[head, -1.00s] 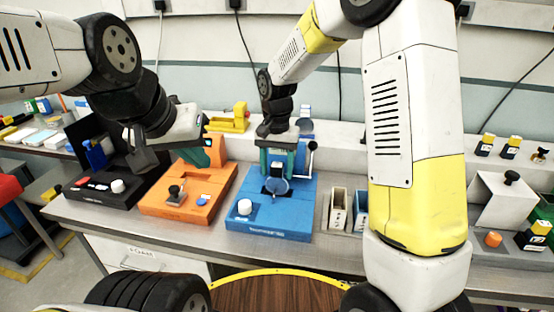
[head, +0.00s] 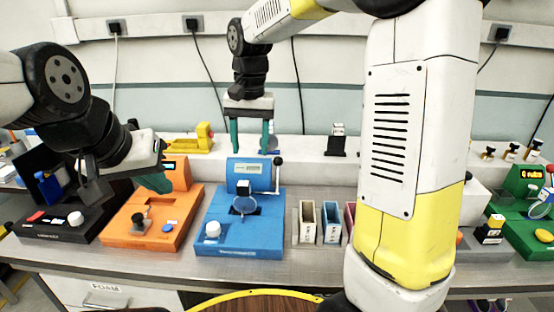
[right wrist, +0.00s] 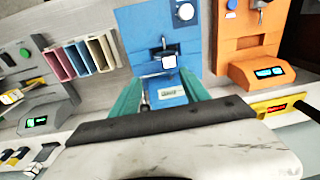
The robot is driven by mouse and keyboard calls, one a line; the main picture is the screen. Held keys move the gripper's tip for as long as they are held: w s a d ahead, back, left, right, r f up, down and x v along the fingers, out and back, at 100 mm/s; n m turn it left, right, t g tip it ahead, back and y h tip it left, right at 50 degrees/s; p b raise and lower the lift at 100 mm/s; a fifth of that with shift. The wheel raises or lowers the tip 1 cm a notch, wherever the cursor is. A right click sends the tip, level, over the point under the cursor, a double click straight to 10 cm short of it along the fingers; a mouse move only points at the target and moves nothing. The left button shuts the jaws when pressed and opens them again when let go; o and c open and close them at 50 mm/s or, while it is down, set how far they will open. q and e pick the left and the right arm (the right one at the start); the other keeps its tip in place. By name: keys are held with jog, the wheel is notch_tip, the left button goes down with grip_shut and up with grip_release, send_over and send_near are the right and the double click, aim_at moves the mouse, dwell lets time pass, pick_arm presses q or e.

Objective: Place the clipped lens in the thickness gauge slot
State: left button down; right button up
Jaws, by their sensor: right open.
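The blue thickness gauge (head: 268,232) stands on the bench with a display at its back and a lever on its right. A round, clear bluish lens (head: 244,205) is at the middle of the gauge, below the display. Whether it is fully seated in the slot is too small to tell. A small pale square part (right wrist: 169,62) shows there in the right wrist view. My right gripper (head: 250,150) is open and empty above the back of the gauge, apart from the lens. My left gripper (head: 155,180) is over the orange device; its fingers overlap in view.
The orange device (head: 140,225) and a black device (head: 50,228) stand left of the gauge. Narrow upright bins (head: 307,225) stand to its right. A yellow device (head: 190,145) and a dark stand (head: 336,146) are on the shelf behind. A green device (head: 525,225) is at far right.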

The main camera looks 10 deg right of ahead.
jog(key=s+d+r+n+t+y, duration=0.1)
jog(key=s+d+t, duration=0.1)
jog(key=s+d, duration=0.4)
jog(key=s+d+r+n+t, duration=0.1)
jog(key=s+d+t, duration=0.2)
jog(key=s, duration=0.9)
jog(key=d, duration=0.2)
jog(key=shift+s+d+r+t+y, duration=0.2)
jog(key=shift+d+t+y, duration=0.1)
jog(key=shift+d+y, duration=0.1)
